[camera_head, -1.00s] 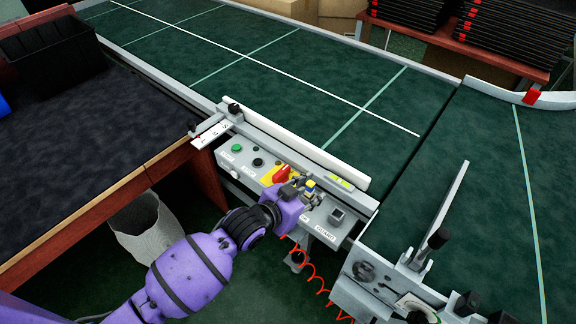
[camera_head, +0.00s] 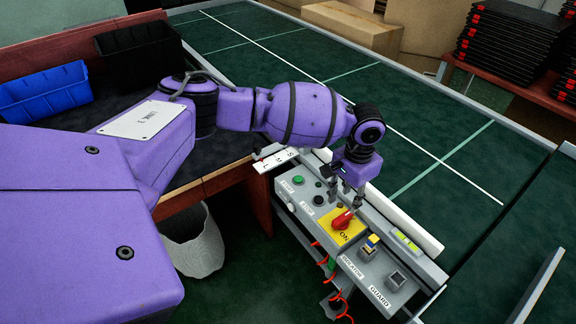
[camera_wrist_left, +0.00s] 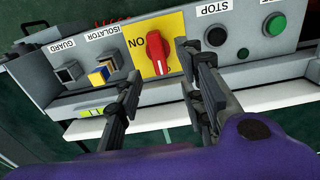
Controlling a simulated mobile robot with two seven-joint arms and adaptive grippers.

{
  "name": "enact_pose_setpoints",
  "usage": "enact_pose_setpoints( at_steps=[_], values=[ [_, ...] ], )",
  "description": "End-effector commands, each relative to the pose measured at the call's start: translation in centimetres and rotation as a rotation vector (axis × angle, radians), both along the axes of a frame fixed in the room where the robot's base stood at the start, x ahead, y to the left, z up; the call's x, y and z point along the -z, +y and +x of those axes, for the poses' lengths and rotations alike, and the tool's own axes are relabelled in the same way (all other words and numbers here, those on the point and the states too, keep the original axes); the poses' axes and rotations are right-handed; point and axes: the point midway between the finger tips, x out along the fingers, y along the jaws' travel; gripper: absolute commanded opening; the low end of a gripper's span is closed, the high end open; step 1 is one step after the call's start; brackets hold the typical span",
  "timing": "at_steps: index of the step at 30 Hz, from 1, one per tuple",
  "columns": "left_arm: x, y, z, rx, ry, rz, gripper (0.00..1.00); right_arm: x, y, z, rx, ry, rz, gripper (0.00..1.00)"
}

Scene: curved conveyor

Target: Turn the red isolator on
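The red isolator (camera_head: 343,219) is a red rotary handle on a yellow plate (camera_head: 352,231) marked ON, set in the grey control panel. My left gripper (camera_head: 347,197) is over the panel just above the handle, with its fingers pointing down. My right gripper is out of view.
The panel also carries a green button (camera_head: 298,180), a black stop button (camera_head: 319,200), a yellow-and-blue switch (camera_head: 371,244) and a guard switch (camera_head: 395,279). A white rail (camera_head: 405,219) runs behind it beside the green conveyor. A red coiled cable (camera_head: 345,300) hangs in front.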

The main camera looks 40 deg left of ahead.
Motion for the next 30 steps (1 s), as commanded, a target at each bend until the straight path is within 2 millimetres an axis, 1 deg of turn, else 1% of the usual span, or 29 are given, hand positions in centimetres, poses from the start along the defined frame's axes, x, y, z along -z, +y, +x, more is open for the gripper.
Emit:
enact_pose_setpoints(
  at_steps=[1,5,12,15,19,27,30],
  values=[
    [0.5,0.2,-0.3,-0.01,0.01,0.008,0.36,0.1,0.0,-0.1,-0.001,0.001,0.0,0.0],
    [2.1,0.0,-0.3,-0.015,0.009,0.005,0.36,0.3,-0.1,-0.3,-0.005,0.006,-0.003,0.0],
    [6.1,0.1,-0.4,-0.014,0.01,0.006,0.36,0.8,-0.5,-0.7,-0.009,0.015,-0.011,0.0],
    [7.2,0.1,-0.3,-0.014,0.008,0.005,0.36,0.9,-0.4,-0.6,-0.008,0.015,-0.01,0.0],
    [8.0,0.1,-0.3,-0.013,0.006,0.004,0.36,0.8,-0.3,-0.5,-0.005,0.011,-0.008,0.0],
    [8.0,0.0,-0.2,-0.013,0.003,0.004,0.36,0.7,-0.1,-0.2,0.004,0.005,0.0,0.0],
    [7.9,0.0,-0.2,-0.012,0.003,0.004,0.23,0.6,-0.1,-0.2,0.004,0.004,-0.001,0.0]
  ],
)
